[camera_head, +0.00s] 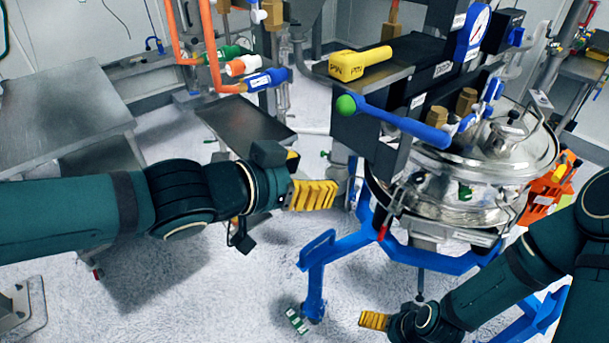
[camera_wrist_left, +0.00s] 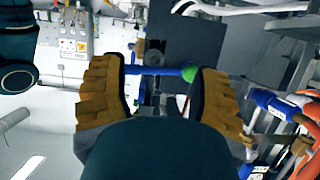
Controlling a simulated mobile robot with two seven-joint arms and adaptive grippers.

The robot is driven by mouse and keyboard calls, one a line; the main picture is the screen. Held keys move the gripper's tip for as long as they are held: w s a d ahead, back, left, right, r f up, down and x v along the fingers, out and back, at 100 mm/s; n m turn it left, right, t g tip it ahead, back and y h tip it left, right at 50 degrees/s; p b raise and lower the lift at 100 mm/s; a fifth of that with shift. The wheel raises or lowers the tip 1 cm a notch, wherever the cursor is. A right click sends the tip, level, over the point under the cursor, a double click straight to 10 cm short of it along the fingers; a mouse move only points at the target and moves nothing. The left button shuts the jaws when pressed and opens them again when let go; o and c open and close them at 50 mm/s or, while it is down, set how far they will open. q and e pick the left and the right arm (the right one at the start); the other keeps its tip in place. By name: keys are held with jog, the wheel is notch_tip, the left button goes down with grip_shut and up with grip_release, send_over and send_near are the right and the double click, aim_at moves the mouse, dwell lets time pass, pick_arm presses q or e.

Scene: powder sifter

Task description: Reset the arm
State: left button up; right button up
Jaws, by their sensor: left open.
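My left gripper (camera_head: 314,195) is in the middle of the head view, its yellow ribbed fingers pointing right toward the sifter. In the left wrist view its two fingers (camera_wrist_left: 160,95) stand apart with nothing between them close by. My right gripper (camera_head: 375,320) is low in the head view, near the blue stand; one yellow finger shows, and its opening cannot be made out. The steel powder sifter (camera_head: 477,170) sits in a blue frame (camera_head: 405,250). A blue lever with a green ball end (camera_head: 346,105) reaches left from the sifter; the ball also shows between the fingers in the left wrist view (camera_wrist_left: 190,74).
A yellow block (camera_head: 360,62) lies on the dark shelf above. Orange hoses with green, white and blue connectors (camera_head: 266,80) hang upper left. A steel table (camera_head: 62,110) stands at the left. A small green-and-white piece (camera_head: 296,320) lies by the blue leg. Lower-left floor is mostly clear.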

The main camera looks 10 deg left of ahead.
dwell(0.3)
pick_arm(q)
jog(key=w+f+n+g+y+b, duration=0.1)
jog(key=w+f+n+g, duration=0.1)
jog(key=f, duration=1)
jog(key=w+f+n+g+y, duration=0.2)
jog(key=f+g, duration=0.1)
jog(key=f, duration=0.8)
jog(key=s+f+n+g, duration=0.2)
jog(key=s+f, duration=0.2)
jog(key=f, duration=0.7)
jog(key=s+f+n+g+y+b, duration=0.1)
jog(key=s+f+n+g, duration=0.1)
jog(key=f, duration=0.9)
jog(key=shift+s+a+n, duration=0.45)
jog(key=shift+s+n, duration=0.15)
jog(key=shift+s, duration=0.3)
